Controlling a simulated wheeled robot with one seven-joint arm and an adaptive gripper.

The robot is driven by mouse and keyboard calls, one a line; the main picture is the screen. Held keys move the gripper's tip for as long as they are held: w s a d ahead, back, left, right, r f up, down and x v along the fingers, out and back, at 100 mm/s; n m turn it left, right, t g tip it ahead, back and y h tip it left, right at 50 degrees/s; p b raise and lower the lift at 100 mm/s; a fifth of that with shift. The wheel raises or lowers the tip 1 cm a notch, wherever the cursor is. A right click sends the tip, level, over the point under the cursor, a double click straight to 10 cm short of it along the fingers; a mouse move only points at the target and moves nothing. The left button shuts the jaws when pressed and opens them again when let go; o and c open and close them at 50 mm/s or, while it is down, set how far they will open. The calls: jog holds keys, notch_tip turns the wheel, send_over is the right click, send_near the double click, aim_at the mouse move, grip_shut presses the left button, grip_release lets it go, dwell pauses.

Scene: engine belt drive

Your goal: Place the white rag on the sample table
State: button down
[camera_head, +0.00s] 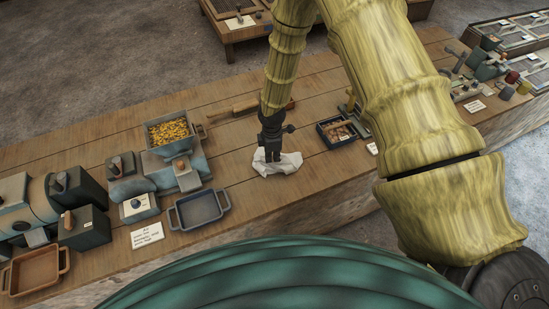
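The white rag (284,165) lies crumpled on the long wooden table (255,205), near its middle. My gripper (273,160) points down at the rag from above, and its fingertips overlap the rag in the view. The fingers are small and dark here, so I cannot tell whether they are open or shut on the cloth. My yellow-green arm comes in from the upper right. No label that I can read marks which surface is the sample table.
A bin of yellow pieces (168,131) on a grey machine, an empty blue-grey tray (197,209) and a label card (147,234) stand left of the rag. A dark box of brown pieces (340,132) stands right. Another wooden table (234,34) is behind, across open floor.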

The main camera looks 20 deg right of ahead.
aim_at(273, 173)
jog(key=shift+f, duration=0.1)
jog(key=shift+f+b, duration=2.55)
jog(key=shift+f, duration=1.25)
jog(key=shift+r, duration=0.1)
notch_tip(273, 173, up, 9)
jog(key=p, duration=0.5)
